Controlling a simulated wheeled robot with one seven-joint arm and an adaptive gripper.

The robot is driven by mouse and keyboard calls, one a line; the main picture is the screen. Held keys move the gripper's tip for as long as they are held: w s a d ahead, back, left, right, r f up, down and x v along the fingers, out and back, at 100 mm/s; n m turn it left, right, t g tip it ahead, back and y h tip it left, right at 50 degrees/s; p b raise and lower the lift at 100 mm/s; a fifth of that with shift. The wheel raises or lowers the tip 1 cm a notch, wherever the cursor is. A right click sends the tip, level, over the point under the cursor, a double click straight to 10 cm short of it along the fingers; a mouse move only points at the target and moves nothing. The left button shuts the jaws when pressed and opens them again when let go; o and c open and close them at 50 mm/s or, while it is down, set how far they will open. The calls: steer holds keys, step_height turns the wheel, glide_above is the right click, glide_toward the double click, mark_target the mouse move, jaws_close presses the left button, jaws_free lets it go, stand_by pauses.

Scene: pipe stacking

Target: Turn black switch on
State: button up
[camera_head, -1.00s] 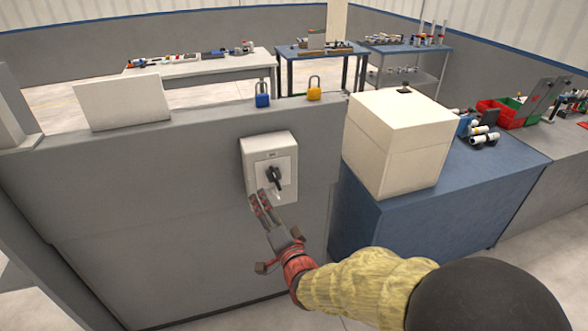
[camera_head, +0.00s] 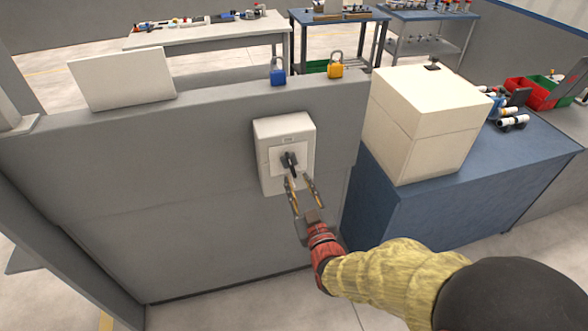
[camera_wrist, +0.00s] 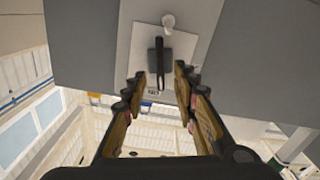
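The black switch (camera_head: 290,162) is a rotary handle on a white box (camera_head: 303,128) fixed to the grey wall. In the head view its handle tilts, running from upper left to lower right. My gripper (camera_head: 303,186) is open just below and in front of the switch, its fingers pointing up at it. In the wrist view the switch (camera_wrist: 159,60) lies beyond and between the open fingers (camera_wrist: 157,84), and nothing is held. I cannot tell whether a fingertip touches the handle.
A blue padlock (camera_head: 278,74) and a yellow padlock (camera_head: 336,68) stand on the wall's top edge. A large white box (camera_head: 425,130) sits on a blue bench (camera_head: 400,205) to the right. The wall face left of the switch is clear.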

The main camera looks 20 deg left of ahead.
mark_target(292, 169)
steer(key=b+x, duration=0.1)
steer(key=x, duration=0.5)
steer(key=shift+w+a, duration=0.1)
steer(key=shift+w, duration=0.05)
steer(key=shift+c, duration=0.9)
jaws_close()
